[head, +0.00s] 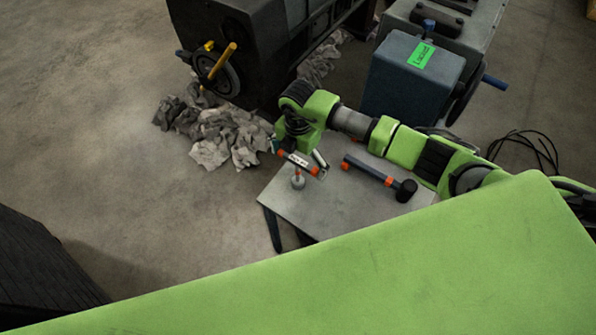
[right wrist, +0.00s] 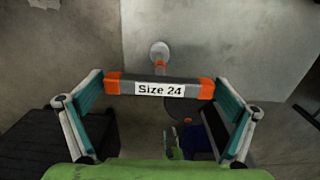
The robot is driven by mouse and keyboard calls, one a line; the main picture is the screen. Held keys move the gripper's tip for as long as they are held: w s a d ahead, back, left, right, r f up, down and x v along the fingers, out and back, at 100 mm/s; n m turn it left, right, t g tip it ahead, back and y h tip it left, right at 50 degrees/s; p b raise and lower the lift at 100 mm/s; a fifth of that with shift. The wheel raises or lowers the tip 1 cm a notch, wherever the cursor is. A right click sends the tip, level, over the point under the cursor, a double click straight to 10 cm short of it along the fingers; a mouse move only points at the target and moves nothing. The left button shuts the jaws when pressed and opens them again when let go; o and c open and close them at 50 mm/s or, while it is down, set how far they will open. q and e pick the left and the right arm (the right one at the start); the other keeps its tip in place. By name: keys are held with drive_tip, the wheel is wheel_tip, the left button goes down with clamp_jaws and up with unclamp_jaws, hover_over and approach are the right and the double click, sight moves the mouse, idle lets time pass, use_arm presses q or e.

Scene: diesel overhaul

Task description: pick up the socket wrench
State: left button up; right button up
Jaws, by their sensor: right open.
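The socket wrench (head: 299,161) has a grey handle with orange ends and a white label. In the right wrist view the wrench (right wrist: 160,89) reads "Size 24", and its handle lies crosswise between the fingers. A short shaft with a round pale end shows beyond the handle, over the grey table. My right gripper (head: 297,156) is at the wrench near the table's left side. In the right wrist view the gripper (right wrist: 160,100) is open, with a teal-padded finger at each end of the handle; contact cannot be told.
A mallet (head: 378,176) with a black head lies on the grey table (head: 335,208), right of the wrench. Crumpled grey rags (head: 215,135) lie on the floor by a dark machine (head: 240,45). A blue-grey box (head: 410,85) with a green label stands behind the table.

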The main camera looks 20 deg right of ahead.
drive_tip(key=shift+f, duration=0.45)
drive_tip(key=c, duration=1.4)
drive_tip(key=shift+r, duration=0.15)
drive_tip(key=shift+w+r+b, duration=0.1)
drive_tip(key=shift+r+b, duration=0.35)
drive_tip(key=shift+r, duration=0.1)
drive_tip(key=shift+s+d+r+b, duration=0.8)
drive_tip(key=shift+s+d+r, duration=0.35)
drive_tip(key=shift+d+r, duration=0.85)
drive_tip(key=shift+s+d+r+b, duration=0.8)
drive_tip(key=shift+s+d+r, duration=0.35)
drive_tip(key=shift+d+r, duration=0.85)
drive_tip(key=shift+s+d+r+b, duration=0.8)
drive_tip(key=shift+s+d+r, duration=0.35)
drive_tip(key=shift+d+r, duration=0.85)
drive_tip(key=shift+d+f, duration=0.15)
